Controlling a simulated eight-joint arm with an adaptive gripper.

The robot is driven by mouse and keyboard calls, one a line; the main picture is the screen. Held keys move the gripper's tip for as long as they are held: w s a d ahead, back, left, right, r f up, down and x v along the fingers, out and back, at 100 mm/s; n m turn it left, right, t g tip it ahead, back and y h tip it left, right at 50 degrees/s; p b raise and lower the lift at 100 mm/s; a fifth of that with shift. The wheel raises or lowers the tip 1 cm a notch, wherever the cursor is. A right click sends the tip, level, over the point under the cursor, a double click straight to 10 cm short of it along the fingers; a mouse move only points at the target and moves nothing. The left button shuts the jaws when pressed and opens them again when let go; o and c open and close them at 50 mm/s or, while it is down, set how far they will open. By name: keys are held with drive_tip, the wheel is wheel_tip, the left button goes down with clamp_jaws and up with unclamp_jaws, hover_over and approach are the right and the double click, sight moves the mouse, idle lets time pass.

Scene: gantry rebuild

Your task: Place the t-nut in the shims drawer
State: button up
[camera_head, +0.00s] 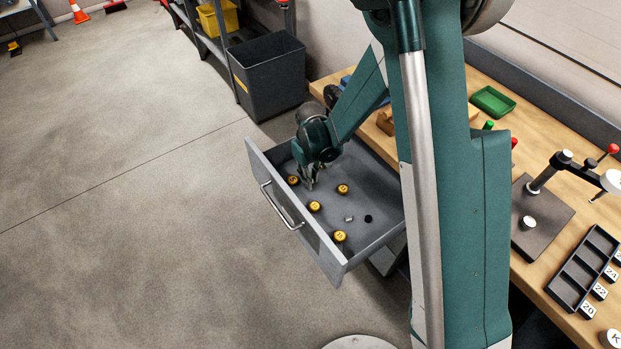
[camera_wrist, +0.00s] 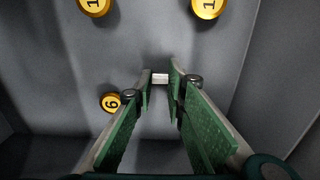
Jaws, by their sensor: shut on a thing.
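My gripper (camera_head: 309,184) reaches down into the open grey drawer (camera_head: 370,257), low over its floor near the front-left part. In the wrist view its green-padded fingers (camera_wrist: 160,80) are shut on a small pale metal piece at the tips, which looks to be the t-nut (camera_wrist: 160,77). Its shape is mostly hidden, and the head view does not show it clearly. No shims label on the drawer is readable from here. The drawer floor also shows in the wrist view (camera_wrist: 160,35).
Several yellow numbered discs lie in the drawer, one (camera_head: 340,236) near the front-right corner. A small silver cylinder (camera_head: 349,218) and a black round piece (camera_head: 368,218) lie there too. A dark bin (camera_head: 268,75) stands behind. The workbench (camera_head: 535,225) is at right.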

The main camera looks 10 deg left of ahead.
drive_tip(key=shift+f, duration=0.15)
drive_tip(key=o, duration=0.5)
drive_tip(key=shift+c, duration=0.2)
wheel_tip(320, 180, up, 12)
drive_tip(key=p, duration=0.3)
drive_tip(key=shift+r, duration=0.2)
idle(0.7)
